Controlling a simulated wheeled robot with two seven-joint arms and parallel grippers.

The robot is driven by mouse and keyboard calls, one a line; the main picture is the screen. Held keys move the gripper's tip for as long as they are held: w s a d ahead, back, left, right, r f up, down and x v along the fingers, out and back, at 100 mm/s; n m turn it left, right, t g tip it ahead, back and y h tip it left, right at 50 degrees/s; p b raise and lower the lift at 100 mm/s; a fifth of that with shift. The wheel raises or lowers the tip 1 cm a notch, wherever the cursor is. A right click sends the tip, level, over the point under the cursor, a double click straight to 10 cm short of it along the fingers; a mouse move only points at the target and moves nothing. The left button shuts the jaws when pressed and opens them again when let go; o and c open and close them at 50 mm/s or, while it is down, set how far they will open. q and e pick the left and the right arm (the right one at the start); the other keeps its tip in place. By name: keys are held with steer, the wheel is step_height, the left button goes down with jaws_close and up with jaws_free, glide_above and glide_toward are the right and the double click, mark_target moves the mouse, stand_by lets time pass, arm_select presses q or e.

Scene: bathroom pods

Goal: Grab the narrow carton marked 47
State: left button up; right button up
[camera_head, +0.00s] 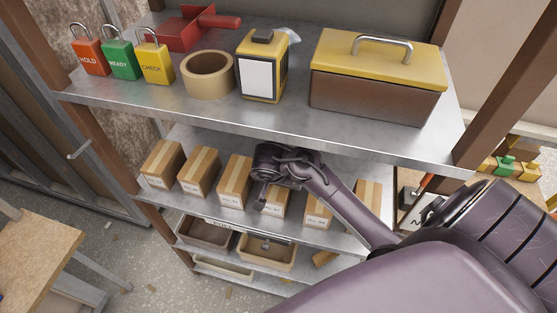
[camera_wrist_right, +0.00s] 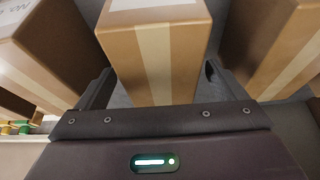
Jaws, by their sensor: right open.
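Several narrow brown cartons with pale tape stand in a row on the middle shelf. Their small front labels are too small to read, so I cannot tell which is marked 47. My right gripper (camera_head: 268,186) is at the front of the row, over one carton (camera_head: 275,208) that it partly hides. In the right wrist view, a taped carton (camera_wrist_right: 155,55) stands between the two open fingers of the right gripper (camera_wrist_right: 158,75), with a gap visible on each side. My left gripper is not in view.
Neighbouring cartons stand close on the left (camera_wrist_right: 50,45) and right (camera_wrist_right: 280,45) in the wrist view. The upper shelf (camera_head: 200,108) overhangs the row and carries padlocks, a tape roll (camera_head: 208,88) and a toolbox (camera_head: 370,95). Bins (camera_head: 205,235) sit below.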

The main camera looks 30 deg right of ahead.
steer(key=shift+f, duration=0.25)
stand_by(0.3)
steer(key=c, duration=1.2)
steer(key=shift+c, duration=0.8)
steer(key=shift+r, duration=0.15)
